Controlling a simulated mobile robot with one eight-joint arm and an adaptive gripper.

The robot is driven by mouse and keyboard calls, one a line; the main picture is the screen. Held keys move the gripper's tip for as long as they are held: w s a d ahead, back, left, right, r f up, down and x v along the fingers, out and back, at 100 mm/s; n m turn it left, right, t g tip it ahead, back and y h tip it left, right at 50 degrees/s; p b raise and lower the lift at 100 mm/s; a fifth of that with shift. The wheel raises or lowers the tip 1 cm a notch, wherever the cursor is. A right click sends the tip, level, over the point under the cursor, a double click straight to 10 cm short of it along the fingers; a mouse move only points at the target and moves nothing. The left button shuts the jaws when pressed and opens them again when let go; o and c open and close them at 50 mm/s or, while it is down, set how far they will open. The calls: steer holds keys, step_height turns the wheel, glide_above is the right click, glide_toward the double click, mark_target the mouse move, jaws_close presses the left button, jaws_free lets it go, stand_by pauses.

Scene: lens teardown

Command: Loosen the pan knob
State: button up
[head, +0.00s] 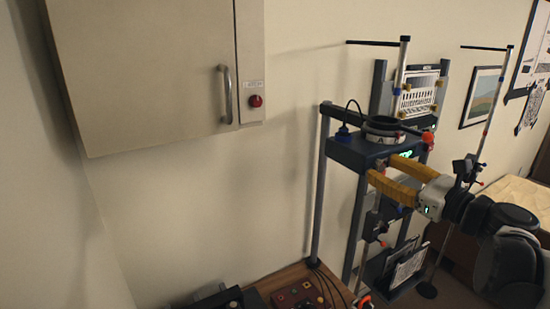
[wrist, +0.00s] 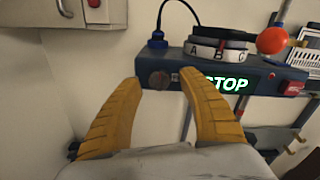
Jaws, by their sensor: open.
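A dark round knob (wrist: 159,80) shows on the front of the dark housing in the wrist view, left of the lit green STOP sign (wrist: 226,84). No label marks it as the pan knob. My gripper (wrist: 158,77) is open, with its two yellow fingertips on either side of this knob. Whether they touch it cannot be told. In the head view my gripper (head: 384,167) reaches the housing (head: 352,151) from the right, and its fingers hide the knob there. An orange-red ball knob (wrist: 272,40) is at the right end of the housing.
A ring marked A, B, C (wrist: 216,49) sits on top of the housing, beside a blue cable plug (wrist: 157,39). A wall cabinet (head: 150,70) with a red button (head: 256,101) hangs at left. Posts (head: 321,190) frame the rig. A wooden table (head: 285,281) carries a control box (head: 297,296).

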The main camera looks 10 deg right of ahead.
steer(key=shift+w+a, duration=0.1)
steer(key=shift+w, duration=0.15)
jaws_close()
